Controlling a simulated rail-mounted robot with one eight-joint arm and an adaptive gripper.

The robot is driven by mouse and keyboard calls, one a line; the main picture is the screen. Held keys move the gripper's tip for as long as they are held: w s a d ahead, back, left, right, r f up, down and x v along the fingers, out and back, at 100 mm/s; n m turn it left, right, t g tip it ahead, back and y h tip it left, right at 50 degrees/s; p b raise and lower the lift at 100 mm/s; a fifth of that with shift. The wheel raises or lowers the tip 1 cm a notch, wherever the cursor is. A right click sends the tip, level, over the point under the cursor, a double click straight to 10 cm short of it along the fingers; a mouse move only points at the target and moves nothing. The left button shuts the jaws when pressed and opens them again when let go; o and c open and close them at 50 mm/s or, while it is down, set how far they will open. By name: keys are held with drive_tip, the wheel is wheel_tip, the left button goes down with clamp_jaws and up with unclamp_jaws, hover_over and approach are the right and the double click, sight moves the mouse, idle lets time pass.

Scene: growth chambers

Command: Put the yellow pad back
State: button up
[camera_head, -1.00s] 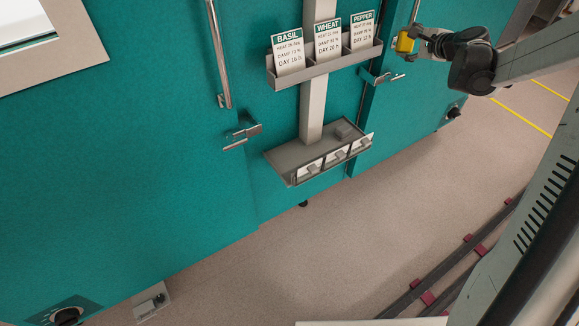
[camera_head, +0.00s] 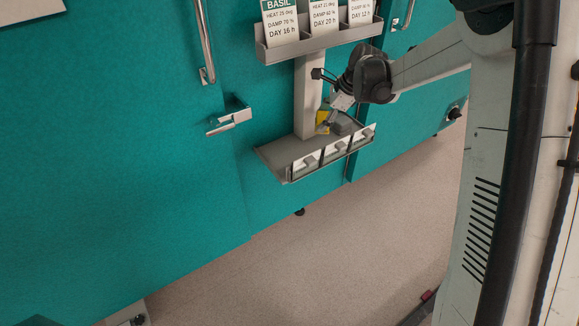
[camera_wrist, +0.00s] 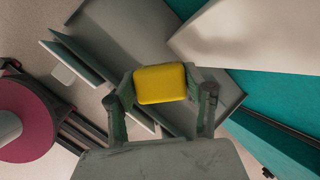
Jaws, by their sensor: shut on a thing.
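The yellow pad (camera_head: 322,120) is between the fingers of my gripper (camera_head: 326,126), just above the grey tray (camera_head: 272,152) fixed low on the post. In the wrist view the yellow pad (camera_wrist: 160,84) sits between the two fingers of my gripper (camera_wrist: 162,92), with the tray floor (camera_wrist: 130,35) beyond it. My gripper is shut on the pad. I cannot tell whether the pad touches the tray.
The post (camera_head: 308,90) rises behind the tray. The upper card rack (camera_head: 290,50) holds several cards above my gripper. Door handles (camera_head: 232,118) stick out from the teal chambers at left. The tray's left part is bare.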

drive_tip(key=shift+m+g, duration=0.8)
drive_tip(key=shift+m, duration=0.1)
drive_tip(key=s+a+f, duration=0.1)
drive_tip(key=a, duration=0.2)
drive_tip(key=a+f, duration=0.1)
drive_tip(key=a, duration=0.3)
drive_tip(key=s+a+f, duration=0.1)
drive_tip(key=a+f, duration=0.1)
drive_tip(key=a, duration=0.2)
drive_tip(key=shift+s+a, duration=0.1)
drive_tip(key=shift+s, duration=0.25)
drive_tip(key=shift+a+f, duration=0.15)
drive_tip(key=shift+f+b, duration=0.75)
drive_tip(key=shift+f, duration=1.6)
drive_tip(key=o, duration=1)
drive_tip(key=shift+f, duration=0.1)
drive_tip(key=p+v, duration=0.3)
drive_tip(key=v, duration=0.9)
